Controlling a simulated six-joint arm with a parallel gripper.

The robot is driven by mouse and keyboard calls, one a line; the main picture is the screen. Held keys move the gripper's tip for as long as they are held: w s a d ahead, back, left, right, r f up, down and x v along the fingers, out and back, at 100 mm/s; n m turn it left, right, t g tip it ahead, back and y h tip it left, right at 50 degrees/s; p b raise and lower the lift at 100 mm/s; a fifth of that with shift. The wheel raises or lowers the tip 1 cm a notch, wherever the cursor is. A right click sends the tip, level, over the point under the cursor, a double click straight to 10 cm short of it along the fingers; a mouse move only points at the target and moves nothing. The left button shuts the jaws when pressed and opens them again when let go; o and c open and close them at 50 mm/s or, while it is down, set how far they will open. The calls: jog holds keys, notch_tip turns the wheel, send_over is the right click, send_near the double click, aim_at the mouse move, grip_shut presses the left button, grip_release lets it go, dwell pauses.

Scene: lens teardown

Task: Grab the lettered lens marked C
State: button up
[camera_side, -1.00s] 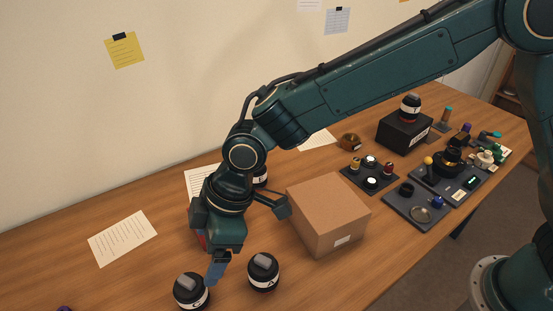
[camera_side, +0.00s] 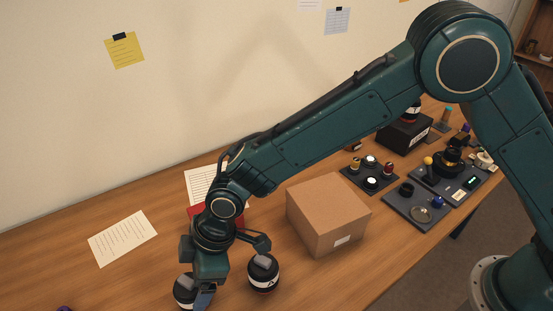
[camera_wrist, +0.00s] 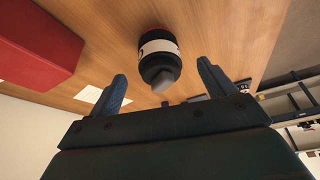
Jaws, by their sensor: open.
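A black lens with a white band and grey top (camera_side: 183,291) stands at the front edge of the side view, partly hidden by my gripper (camera_side: 203,297). Its letter is covered now; a second earlier it looked like C or G. My gripper is open, with its fingers down close beside this lens. Another such lens, with a letter like A (camera_side: 264,272), stands to the right.
A cardboard box (camera_side: 328,215) stands behind and right of the lenses. A red box (camera_side: 200,213) is behind my wrist and also shows in the wrist view (camera_wrist: 35,38). Trays of small parts (camera_side: 418,212) and a black box (camera_side: 404,137) are farther right. The left table is mostly clear.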

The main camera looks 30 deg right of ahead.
jog(key=shift+x, duration=2.6)
jog(key=shift+w+a+r, duration=0.1)
jog(key=shift+a, duration=0.1)
jog(key=shift+r, duration=0.1)
jog(key=c, duration=1.5)
jog(key=shift+o, duration=0.2)
notch_tip(320, 180, up, 20)
